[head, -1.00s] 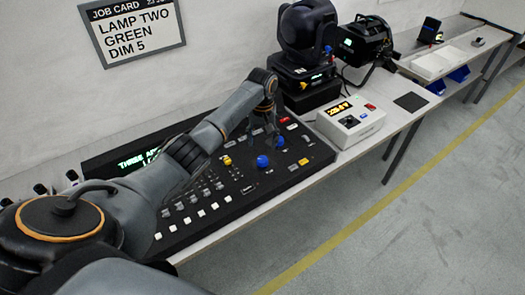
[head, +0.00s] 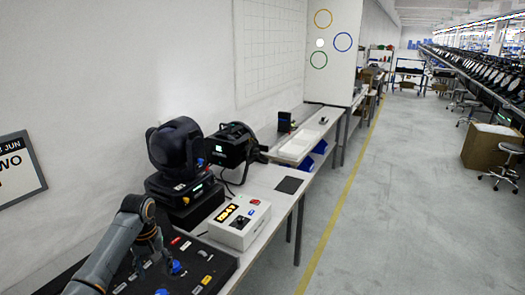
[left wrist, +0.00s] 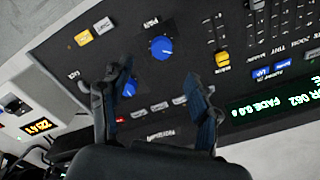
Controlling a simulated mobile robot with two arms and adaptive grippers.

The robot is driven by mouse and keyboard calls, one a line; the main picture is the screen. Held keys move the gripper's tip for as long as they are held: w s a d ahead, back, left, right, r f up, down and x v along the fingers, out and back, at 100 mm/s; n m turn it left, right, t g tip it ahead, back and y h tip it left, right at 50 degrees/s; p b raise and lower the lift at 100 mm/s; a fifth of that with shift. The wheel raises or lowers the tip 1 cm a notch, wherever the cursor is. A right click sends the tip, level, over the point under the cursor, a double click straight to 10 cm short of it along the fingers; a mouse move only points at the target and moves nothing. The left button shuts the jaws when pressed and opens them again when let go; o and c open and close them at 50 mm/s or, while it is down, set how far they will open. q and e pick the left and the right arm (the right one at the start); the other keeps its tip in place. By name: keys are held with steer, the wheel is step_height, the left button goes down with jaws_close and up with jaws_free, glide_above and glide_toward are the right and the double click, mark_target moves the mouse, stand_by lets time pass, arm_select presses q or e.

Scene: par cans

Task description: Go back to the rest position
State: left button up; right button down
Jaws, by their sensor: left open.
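My left gripper (head: 151,262) hangs above the black lighting console (head: 216,267), near a blue knob (head: 175,267), in the head view. In the left wrist view its two fingers (left wrist: 160,82) are spread apart with nothing between them. Below it the console's face shows a large blue knob (left wrist: 161,47), a second blue knob (left wrist: 129,87) partly behind a finger, and a yellow button (left wrist: 83,38). A green text display (left wrist: 262,103) lies at the right of that view. My right gripper is not in view.
A white control box (head: 238,222) stands beside the console. A moving-head lamp (head: 178,150) and a par can (head: 232,143) stand behind it. White trays (head: 297,146) lie farther along the bench. A job card (head: 18,168) hangs on the wall.

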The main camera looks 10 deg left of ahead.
arm_select(q)
steer(key=s+d+f+m, duration=0.1)
steer(key=s+d+f, duration=0.1)
steer(key=s+d+f+m, duration=0.1)
steer(key=s+d+f, duration=0.1)
steer(key=d+f, duration=0.1)
steer(key=s+d+f+m, duration=0.1)
steer(key=s+d+f, duration=0.1)
steer(key=s+f, duration=0.1)
steer(key=shift+d+f+t, duration=0.2)
steer(key=shift+d+t, duration=0.1)
steer(key=shift+d, duration=0.05)
steer(key=s+d+f+m, duration=0.3)
steer(key=s+d, duration=0.3)
steer(key=s, duration=0.3)
steer(key=s+d+r+m+t, duration=0.1)
steer(key=s+r+t, duration=0.15)
steer(key=s, duration=0.65)
steer(key=s+d+r+t, duration=0.15)
steer(key=s+r, duration=0.25)
steer(key=s, duration=0.5)
step_height(320, 180, down, 27)
steer(key=g+b, duration=0.2)
steer(key=s+a+f+g+b, duration=0.1)
steer(key=s+a+f+b, duration=0.1)
steer(key=s+f, duration=1.6)
step_height(320, 180, down, 2)
steer(key=shift+s+a+f+m+g, duration=0.1)
steer(key=shift+s+a+m+g, duration=0.15)
steer(key=shift+a, duration=0.2)
